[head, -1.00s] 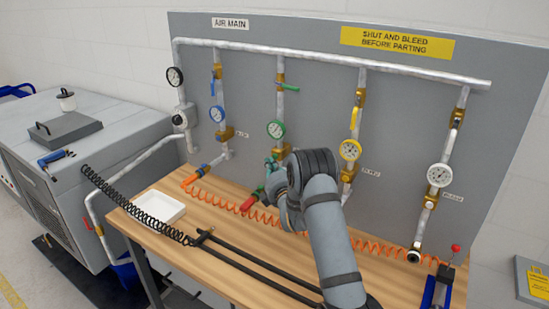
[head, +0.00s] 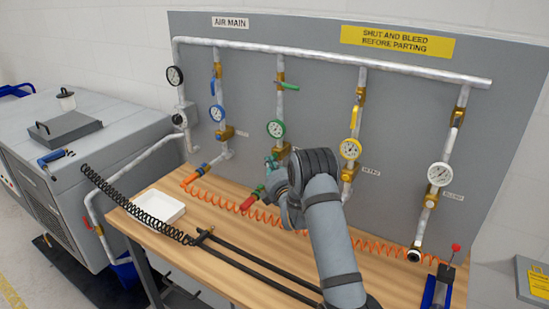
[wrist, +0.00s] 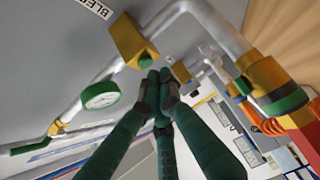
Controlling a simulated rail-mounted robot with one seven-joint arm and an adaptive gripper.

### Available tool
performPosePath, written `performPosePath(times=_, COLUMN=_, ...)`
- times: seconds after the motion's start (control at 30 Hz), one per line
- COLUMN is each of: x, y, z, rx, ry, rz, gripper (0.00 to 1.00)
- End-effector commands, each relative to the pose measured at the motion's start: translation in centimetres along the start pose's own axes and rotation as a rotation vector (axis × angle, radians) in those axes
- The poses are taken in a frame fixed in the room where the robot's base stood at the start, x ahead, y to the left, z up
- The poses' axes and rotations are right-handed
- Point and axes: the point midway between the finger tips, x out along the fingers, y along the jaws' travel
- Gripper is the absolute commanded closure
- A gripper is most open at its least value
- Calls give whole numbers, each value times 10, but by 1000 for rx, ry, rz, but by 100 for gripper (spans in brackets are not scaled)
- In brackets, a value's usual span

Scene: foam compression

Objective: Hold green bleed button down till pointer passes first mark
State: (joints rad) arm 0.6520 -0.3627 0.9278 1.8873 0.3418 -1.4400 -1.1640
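The green bleed button (wrist: 145,61) sits on a brass block (wrist: 128,40) in the wrist view. My gripper (wrist: 160,77) has its dark green fingers together, with the tips right beside the button; I cannot tell whether they touch or press it. Nothing shows between the fingers. The green-rimmed gauge (head: 275,129) faces out in the head view, too small to read its pointer or marks. In the wrist view the same gauge (wrist: 101,95) is seen at a slant. In the head view my arm hides the button and most of my gripper (head: 272,166).
The green lever (head: 288,87) sticks out to the right above the gauge. A green-ringed coupling (wrist: 284,99) with a red end is to the right in the wrist view. Blue (head: 217,113) and yellow (head: 350,149) gauges flank this line. A white tray (head: 158,207) lies on the bench.

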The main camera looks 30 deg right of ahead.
Motion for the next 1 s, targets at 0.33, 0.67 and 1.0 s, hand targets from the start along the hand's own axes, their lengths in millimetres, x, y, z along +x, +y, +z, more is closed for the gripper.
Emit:
performPosePath(times=0.33, x=4, y=0, z=4, rx=0, ry=-1, rz=-1, gripper=100)
performPosePath(times=0.67, x=4, y=-1, z=5, rx=0, ry=-1, rz=0, gripper=100)
performPosePath(times=1.0, x=7, y=-1, z=8, rx=1, ry=-2, rz=0, gripper=100)
